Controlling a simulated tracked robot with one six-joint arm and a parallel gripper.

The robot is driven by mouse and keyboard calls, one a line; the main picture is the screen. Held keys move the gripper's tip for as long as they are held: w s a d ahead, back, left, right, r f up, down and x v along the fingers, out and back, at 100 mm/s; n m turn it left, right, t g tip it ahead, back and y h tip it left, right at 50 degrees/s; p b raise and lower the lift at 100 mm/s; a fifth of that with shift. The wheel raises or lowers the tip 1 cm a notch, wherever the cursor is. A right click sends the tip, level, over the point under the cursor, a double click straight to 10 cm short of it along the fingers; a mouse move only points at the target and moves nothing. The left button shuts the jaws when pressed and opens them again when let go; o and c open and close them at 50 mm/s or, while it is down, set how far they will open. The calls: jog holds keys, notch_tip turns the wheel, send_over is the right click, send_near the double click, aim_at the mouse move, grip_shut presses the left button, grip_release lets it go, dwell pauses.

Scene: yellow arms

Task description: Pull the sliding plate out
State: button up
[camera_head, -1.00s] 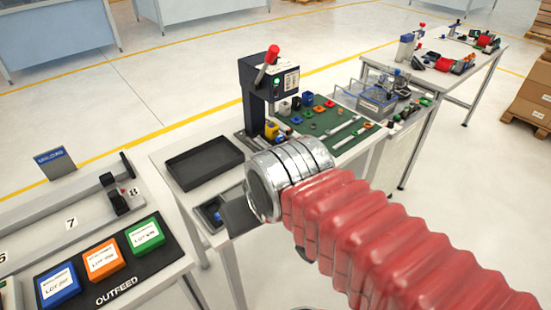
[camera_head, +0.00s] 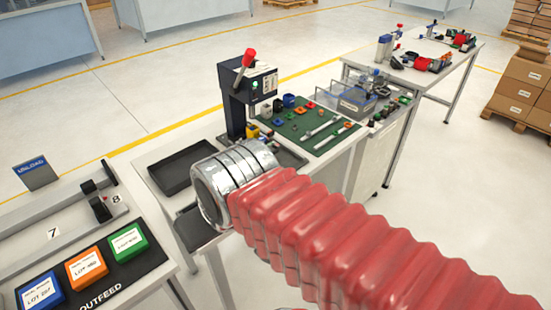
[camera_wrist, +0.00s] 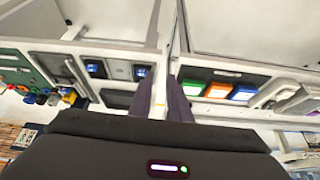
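In the head view, my red-sleeved arm with its silver wrist reaches over the front of the near white bench (camera_head: 165,188). The wrist hides my gripper there. In the wrist view, my gripper (camera_wrist: 161,85) shows two dark fingers with a light gap between them, and nothing is seen held. A grey fixture panel (camera_wrist: 118,70) with two blue-marked pockets lies left of the fingers, apart from them. A black press (camera_head: 240,100) with a red-knobbed lever stands behind my wrist. I cannot tell for sure which part is the sliding plate; the press base is partly hidden.
A black tray (camera_head: 178,168) lies on the bench left of the press. A green mat (camera_head: 315,125) with small parts lies right of it. The outfeed table with blue, orange and green boxes (camera_head: 85,268) is at lower left. A floor gap separates the benches.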

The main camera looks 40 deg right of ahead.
jog(key=w+d+f+m+g+y, duration=0.2)
jog(key=w+f+m+y, duration=0.2)
jog(key=f+y, duration=0.15)
jog(key=w+d+f+m+t+y, duration=0.25)
jog(key=w+d+m+t, duration=0.2)
jog(key=w+d, duration=0.4)
jog(key=s+d+f+m+t+h, duration=0.1)
jog(key=d+f+m+t+h, duration=0.1)
jog(key=d, duration=0.7)
jog(key=d+f+m+t+h, duration=0.2)
jog(key=d+m+t+h, duration=0.1)
jog(key=d, duration=0.5)
jog(key=s+d+f+m+t+h, duration=0.1)
jog(key=d+m, duration=0.3)
jog(key=d, duration=0.5)
jog(key=shift+s+d+f+t+h, duration=0.3)
jog(key=shift+s+f+t+h, duration=0.05)
jog(key=shift+f+t+h, duration=0.45)
jog(key=x, duration=1.4)
jog(key=shift+s, duration=0.1)
jog(key=shift+c, duration=0.3)
